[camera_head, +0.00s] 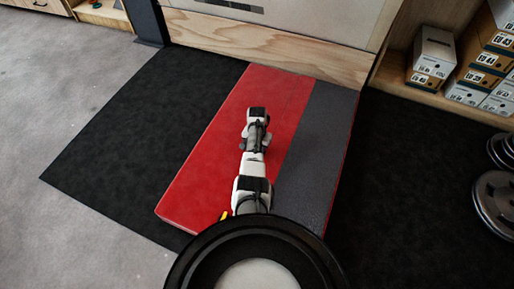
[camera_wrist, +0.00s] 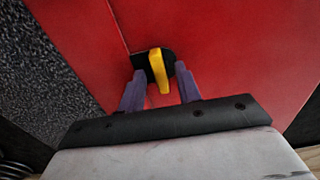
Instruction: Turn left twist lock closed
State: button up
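The twist lock shows in the wrist view as a yellow lever (camera_wrist: 158,70) on a black base, set against a red padded surface. My gripper (camera_wrist: 160,78) is open, with one purple finger on each side of the lever. A gap shows between the lever and each finger, so I see no clear contact. In the head view my arm reaches over the red and grey pad (camera_head: 207,165), and my fingertips cannot be made out there. A small yellow piece (camera_head: 223,215) shows beside my arm; I cannot tell whether it is a lock.
The pad lies on a black floor mat (camera_head: 120,135) before a wood-edged panel (camera_head: 260,45). Shoe boxes (camera_head: 434,52) fill a shelf at the upper right. Round weight plates (camera_head: 497,200) stand at the right edge. Grey floor at left is clear.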

notch_tip(320, 180, up, 14)
jog(key=p, duration=0.5)
jog(key=shift+f, duration=0.1)
